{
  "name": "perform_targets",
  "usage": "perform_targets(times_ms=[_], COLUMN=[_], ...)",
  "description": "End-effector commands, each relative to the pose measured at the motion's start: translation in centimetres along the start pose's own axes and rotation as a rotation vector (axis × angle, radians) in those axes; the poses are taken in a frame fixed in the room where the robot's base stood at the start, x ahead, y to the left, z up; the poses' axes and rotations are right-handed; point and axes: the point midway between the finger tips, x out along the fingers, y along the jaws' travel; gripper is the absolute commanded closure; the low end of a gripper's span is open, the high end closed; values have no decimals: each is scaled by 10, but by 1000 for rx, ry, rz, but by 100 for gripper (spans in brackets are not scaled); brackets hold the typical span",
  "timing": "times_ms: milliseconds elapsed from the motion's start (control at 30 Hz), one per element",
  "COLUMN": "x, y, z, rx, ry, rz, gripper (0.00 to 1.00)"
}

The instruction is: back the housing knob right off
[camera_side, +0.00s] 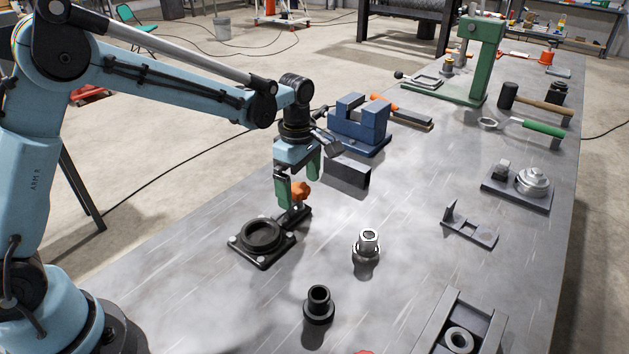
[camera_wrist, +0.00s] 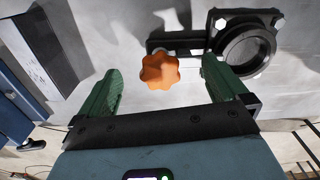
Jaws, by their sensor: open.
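The housing knob (camera_side: 300,190) is orange and lobed, and sits on a dark bracket beside the black flanged housing (camera_side: 247,254) on the bench. My gripper (camera_side: 298,184) is above the bench at the knob, with its green fingers apart. In the wrist view the knob (camera_wrist: 160,71) lies between the two open fingertips (camera_wrist: 163,78), with a gap on each side. The housing (camera_wrist: 228,62) shows at the upper right of that view. The knob's stem is mostly hidden.
A blue vise (camera_side: 360,128) and a dark rectangular block (camera_side: 347,174) stand behind my gripper. A silver bushing (camera_side: 367,245) and a black flanged sleeve (camera_side: 319,304) stand in front. A bracket (camera_side: 470,228) lies to the right. Bare bench separates these.

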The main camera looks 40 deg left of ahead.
Motion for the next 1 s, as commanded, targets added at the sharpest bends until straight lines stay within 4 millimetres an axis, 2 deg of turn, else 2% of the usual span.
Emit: perform_targets(times_ms=[167, 800, 1000], x=[-9, -65, -70], y=[0, 0, 0], z=[0, 0, 0], rx=[0, 0, 0], ry=[0, 0, 0], rz=[0, 0, 0], gripper=[0, 0, 0])
